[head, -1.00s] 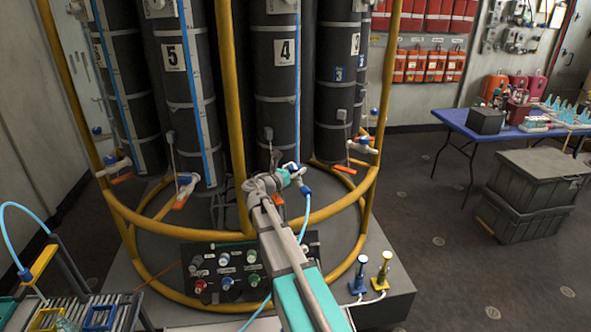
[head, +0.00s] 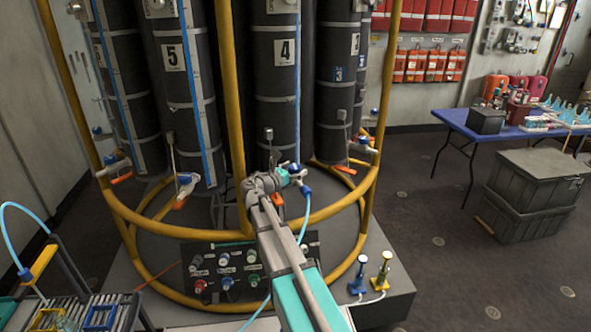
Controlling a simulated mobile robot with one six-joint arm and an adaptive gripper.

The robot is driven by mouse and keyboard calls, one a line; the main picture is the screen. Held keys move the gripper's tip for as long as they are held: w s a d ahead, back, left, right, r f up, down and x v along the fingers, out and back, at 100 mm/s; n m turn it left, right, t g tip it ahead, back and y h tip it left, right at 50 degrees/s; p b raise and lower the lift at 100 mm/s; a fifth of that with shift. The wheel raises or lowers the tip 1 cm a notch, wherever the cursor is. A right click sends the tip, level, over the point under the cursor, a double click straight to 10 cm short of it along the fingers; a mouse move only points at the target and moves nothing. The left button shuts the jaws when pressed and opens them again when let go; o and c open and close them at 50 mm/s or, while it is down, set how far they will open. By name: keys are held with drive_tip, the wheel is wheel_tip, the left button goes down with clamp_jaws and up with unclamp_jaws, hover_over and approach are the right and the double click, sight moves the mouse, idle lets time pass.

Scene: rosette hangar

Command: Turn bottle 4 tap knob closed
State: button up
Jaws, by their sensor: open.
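Bottle 4 (head: 275,90) is a tall dark cylinder with a white "4" label, standing upright behind the yellow frame. Its tap is low at the front, with a small blue part (head: 294,168) showing at its top. A light blue tube (head: 304,222) hangs down from the tap's right end. My arm reaches up from the bottom, and my gripper (head: 284,177) is open right at the tap. The wrist and gripper hide most of the tap. I cannot tell whether the fingers touch the knob or how the knob is turned.
A yellow tube frame (head: 232,100) rings the bottles, with an upright just left of my gripper. Bottle 5 (head: 174,90) stands to the left with its own tap (head: 186,183). A valve panel (head: 215,268) lies below. Blue and yellow posts (head: 359,273) stand right of my arm.

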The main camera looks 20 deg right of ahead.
drive_tip(key=shift+a, duration=0.15)
drive_tip(key=v, duration=1.1)
drive_tip(key=shift+a, duration=0.35)
drive_tip(key=shift+s, duration=0.1)
drive_tip(key=shift+c, duration=0.7)
drive_tip(key=shift+m, duration=0.3)
